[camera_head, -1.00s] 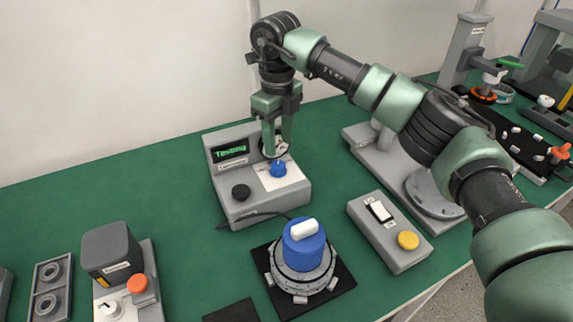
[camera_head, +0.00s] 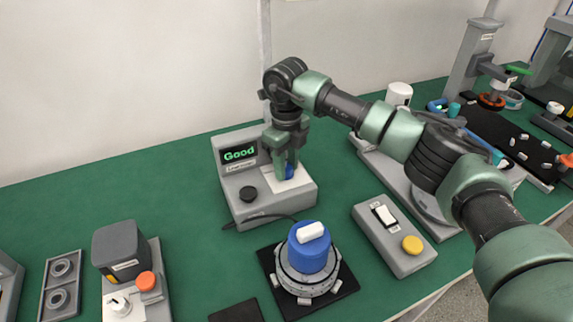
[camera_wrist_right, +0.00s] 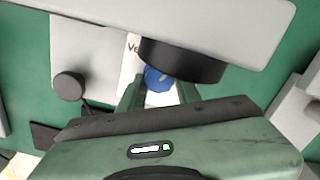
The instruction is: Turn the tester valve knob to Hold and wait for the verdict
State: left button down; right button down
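The tester (camera_head: 255,210) is a grey box with a screen (camera_head: 239,153) that reads "Good" in green. Its blue valve knob (camera_head: 290,173) sits on a white plate, mostly covered by my right gripper (camera_head: 286,170). In the right wrist view, the blue knob (camera_wrist_right: 157,80) shows between the two green fingers of my right gripper (camera_wrist_right: 160,88). The fingers are down beside the knob; whether they press on it cannot be seen. The knob's pointer and most of the plate's lettering are hidden. My left gripper is in neither view.
A hub motor with a blue top (camera_head: 308,255) stands on a black mat in front. A switch box (camera_head: 398,243) with a yellow button stands to the right.

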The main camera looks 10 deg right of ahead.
jog(key=shift+a+m, duration=0.1)
jog(key=shift+m, duration=2.1)
jog(key=c, duration=1.3)
grip_release()
jog(key=shift+o, duration=0.2)
jog(key=shift+r, duration=0.15)
notch_tip(320, 180, up, 8)
jog(key=shift+f+b, duration=0.15)
jog(key=shift+b, duration=0.5)
